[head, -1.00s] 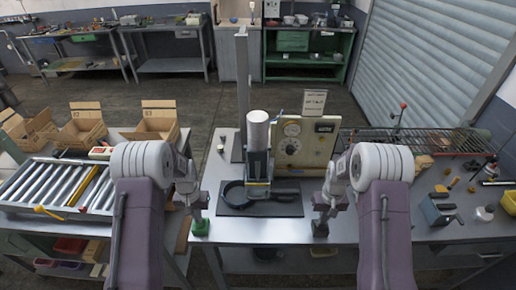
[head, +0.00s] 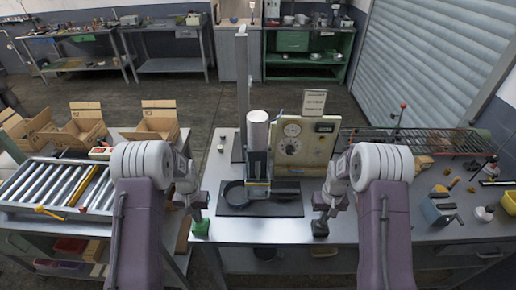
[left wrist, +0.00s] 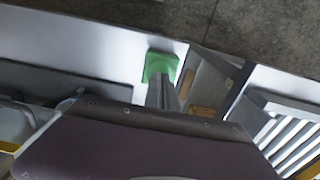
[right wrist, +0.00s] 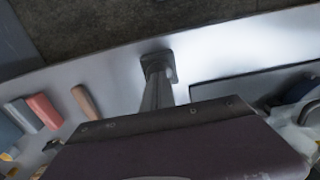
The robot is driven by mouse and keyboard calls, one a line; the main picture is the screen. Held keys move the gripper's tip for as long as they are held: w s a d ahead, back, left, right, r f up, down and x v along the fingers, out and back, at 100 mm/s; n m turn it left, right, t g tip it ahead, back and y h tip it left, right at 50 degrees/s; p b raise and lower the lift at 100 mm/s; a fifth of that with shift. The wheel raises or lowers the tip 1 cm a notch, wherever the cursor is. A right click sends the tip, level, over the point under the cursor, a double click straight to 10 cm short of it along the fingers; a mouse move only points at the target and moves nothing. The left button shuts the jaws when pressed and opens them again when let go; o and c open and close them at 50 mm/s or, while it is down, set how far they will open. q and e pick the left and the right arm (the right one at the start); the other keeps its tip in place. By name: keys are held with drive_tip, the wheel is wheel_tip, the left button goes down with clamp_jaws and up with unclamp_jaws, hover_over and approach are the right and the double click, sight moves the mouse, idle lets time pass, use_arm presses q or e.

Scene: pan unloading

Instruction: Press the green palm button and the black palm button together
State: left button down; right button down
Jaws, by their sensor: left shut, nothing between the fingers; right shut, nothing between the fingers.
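The green palm button (head: 201,229) is near the front left edge of the middle table. My left gripper (head: 200,213) is shut and empty, pointing down with its fingertips at the top of this button. The left wrist view shows the green button (left wrist: 159,64) at the end of the shut fingers. The black palm button (head: 320,230) is near the front edge, further right. My right gripper (head: 321,213) is shut and empty, its fingertips at the top of that button. The black button shows in the right wrist view (right wrist: 156,61). Exact contact is hard to tell.
Between the buttons stands a press (head: 257,135) with a dark pan (head: 233,193) at its base on a dark mat (head: 290,208). A panel with dials (head: 308,145) stands behind. A roller conveyor (head: 50,187) is at left, a wire rack (head: 420,140) at right.

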idle(0.5)
